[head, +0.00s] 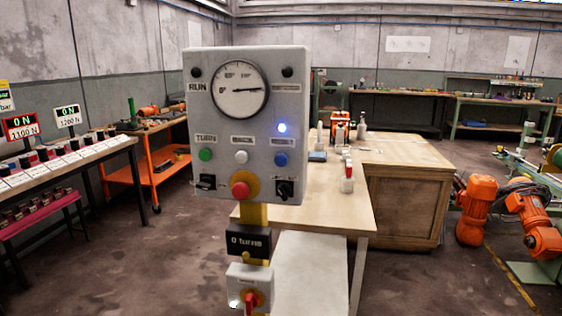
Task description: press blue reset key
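A grey control panel (226,128) stands upright in front of me on a yellow post (254,215). The blue key (280,159) is a round button at the right of its row, beside a white button (241,157) and a green button (205,154). A red mushroom button (240,190) on a yellow plate sits below, between two black rotary switches. The dial gauge (240,89) is at the top, its needle pointing right. Neither gripper is in view.
Below the panel are a black counter display (249,241) and a box with a red-handled switch (250,300). A wooden table (330,207) stands behind to the right. A bench with labelled items (62,165) is at left. Open floor lies between.

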